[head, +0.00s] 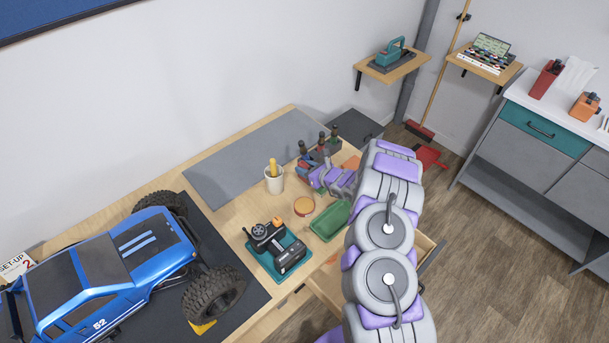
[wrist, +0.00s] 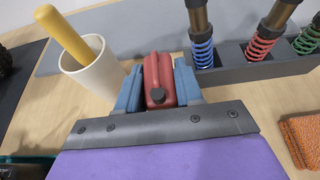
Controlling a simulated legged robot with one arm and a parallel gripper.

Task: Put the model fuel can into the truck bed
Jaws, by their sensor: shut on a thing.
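In the wrist view, the model fuel can (wrist: 158,80) is red with a dark cap. It sits between the two blue fingers of my gripper (wrist: 158,88), which is shut on it. I cannot tell whether the can touches the table. In the head view, my gripper (head: 326,176) is at the back right of the workbench, and the can is not clearly visible there. The blue RC truck (head: 140,262) with the number 52 stands on a dark mat at the left, well away from my gripper.
A white cup (wrist: 98,70) with a yellow handle stands left of my gripper. A rack of shock absorbers (wrist: 250,58) stands behind right. An orange cloth (wrist: 300,138) lies right.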

